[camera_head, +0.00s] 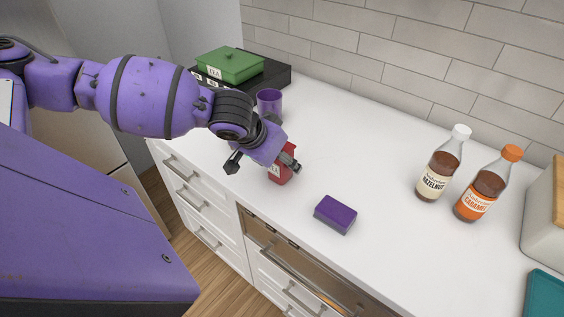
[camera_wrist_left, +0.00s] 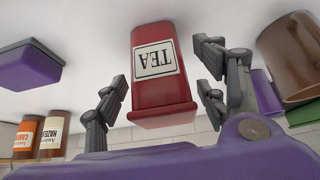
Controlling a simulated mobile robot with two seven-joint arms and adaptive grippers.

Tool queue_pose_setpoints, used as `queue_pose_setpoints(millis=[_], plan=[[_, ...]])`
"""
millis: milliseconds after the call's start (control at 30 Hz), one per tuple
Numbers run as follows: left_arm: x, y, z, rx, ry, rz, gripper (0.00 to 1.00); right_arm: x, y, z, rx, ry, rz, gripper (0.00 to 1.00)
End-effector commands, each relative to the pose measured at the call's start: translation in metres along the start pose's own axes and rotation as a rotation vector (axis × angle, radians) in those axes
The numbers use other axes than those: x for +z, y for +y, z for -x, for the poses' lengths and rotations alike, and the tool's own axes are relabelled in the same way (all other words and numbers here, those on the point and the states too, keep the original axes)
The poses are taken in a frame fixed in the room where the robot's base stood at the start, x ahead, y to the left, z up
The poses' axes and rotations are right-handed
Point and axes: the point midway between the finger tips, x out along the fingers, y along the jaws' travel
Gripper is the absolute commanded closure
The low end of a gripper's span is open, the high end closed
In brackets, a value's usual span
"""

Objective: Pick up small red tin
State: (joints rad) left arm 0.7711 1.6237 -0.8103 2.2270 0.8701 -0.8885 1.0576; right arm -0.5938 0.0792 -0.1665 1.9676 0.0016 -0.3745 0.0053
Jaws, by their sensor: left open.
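The small red tin (camera_head: 280,174) stands on the white counter near its front edge, partly hidden by my left gripper in the head view. In the left wrist view the red tin (camera_wrist_left: 160,95) appears upside down, with a white "TEA" label. My left gripper (camera_head: 263,165) is open at the tin. In the wrist view its fingers (camera_wrist_left: 163,82) are spread on either side of the tin, with a gap visible at each side. My right gripper is not in view.
A purple box-shaped item (camera_head: 335,214) lies right of the tin. A purple cup (camera_head: 269,103) stands behind it, and a brown mug (camera_wrist_left: 292,55) shows in the wrist view. Hazelnut (camera_head: 439,165) and caramel (camera_head: 487,186) bottles stand farther right. A green box (camera_head: 230,65) sits on a black one (camera_head: 273,75).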

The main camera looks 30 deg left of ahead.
Motion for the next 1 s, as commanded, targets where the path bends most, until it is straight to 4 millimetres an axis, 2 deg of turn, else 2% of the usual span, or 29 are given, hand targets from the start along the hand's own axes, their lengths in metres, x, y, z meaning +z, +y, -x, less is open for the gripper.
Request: queue_pose_setpoints(millis=[133,300,700,1000], plan=[[-0.0004,0.0001,-0.0068,0.0,0.001,-0.001,0.35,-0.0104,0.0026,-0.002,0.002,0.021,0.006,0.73],[-0.0006,0.0,-0.0062,-0.001,0.002,-0.001,0.35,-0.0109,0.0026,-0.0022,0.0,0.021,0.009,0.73],[-0.0003,0.0001,-0.0062,0.0,0.001,-0.001,0.87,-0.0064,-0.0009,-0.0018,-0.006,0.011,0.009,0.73],[-0.0017,0.0002,-0.0045,0.0,0.003,-0.001,0.89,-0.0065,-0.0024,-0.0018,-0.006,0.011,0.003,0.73]])
